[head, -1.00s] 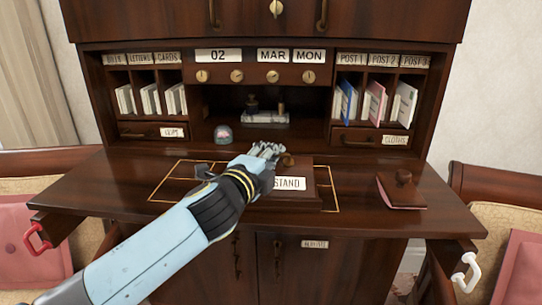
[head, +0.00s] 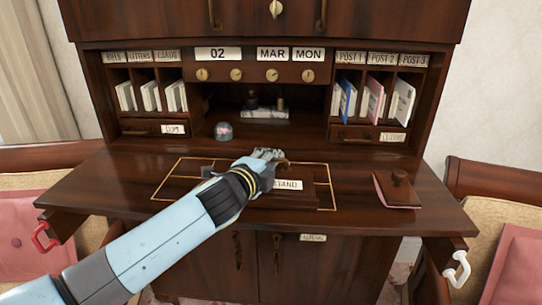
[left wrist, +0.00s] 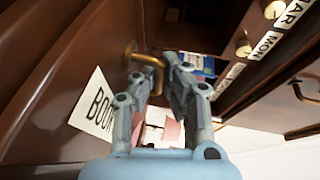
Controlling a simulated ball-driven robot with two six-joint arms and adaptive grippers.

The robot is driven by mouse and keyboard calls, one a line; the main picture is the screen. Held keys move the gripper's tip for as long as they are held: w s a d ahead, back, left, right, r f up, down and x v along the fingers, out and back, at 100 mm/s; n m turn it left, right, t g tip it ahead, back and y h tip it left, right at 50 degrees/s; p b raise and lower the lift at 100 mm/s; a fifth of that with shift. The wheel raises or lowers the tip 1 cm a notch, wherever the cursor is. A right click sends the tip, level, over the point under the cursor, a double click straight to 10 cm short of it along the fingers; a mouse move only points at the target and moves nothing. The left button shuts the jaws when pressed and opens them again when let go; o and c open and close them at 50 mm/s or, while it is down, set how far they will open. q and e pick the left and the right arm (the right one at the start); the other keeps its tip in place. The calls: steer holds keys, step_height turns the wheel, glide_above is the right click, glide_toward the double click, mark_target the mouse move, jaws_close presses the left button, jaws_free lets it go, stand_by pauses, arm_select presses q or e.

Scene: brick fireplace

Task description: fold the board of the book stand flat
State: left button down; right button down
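The book stand (head: 312,192) lies on the fold-out desk top, a low dark wooden board with a white label reading STAND on its near side. Its tilt is hard to judge from the head view. My left gripper (head: 268,155) reaches over its far left part. In the left wrist view the board's label (left wrist: 95,105) reads BOOK, beside a curved brass handle (left wrist: 152,60). The left gripper's two fingers (left wrist: 158,80) are at this handle, one on each side. Whether they press on it is unclear. My right gripper is not in view.
A brown wooden block with a knob (head: 399,190) lies right of the stand. A small glass dome (head: 223,131) stands behind to the left. Pigeonholes with cards line the back. A red pull (head: 40,238) and a white pull (head: 460,268) flank the desk top (head: 110,185).

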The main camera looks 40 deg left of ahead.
mark_target(264, 200)
arm_select(q)
steer(key=shift+f, duration=0.15)
stand_by(0.3)
steer(key=c, duration=1.7)
jaws_free()
steer(key=v, duration=1.2)
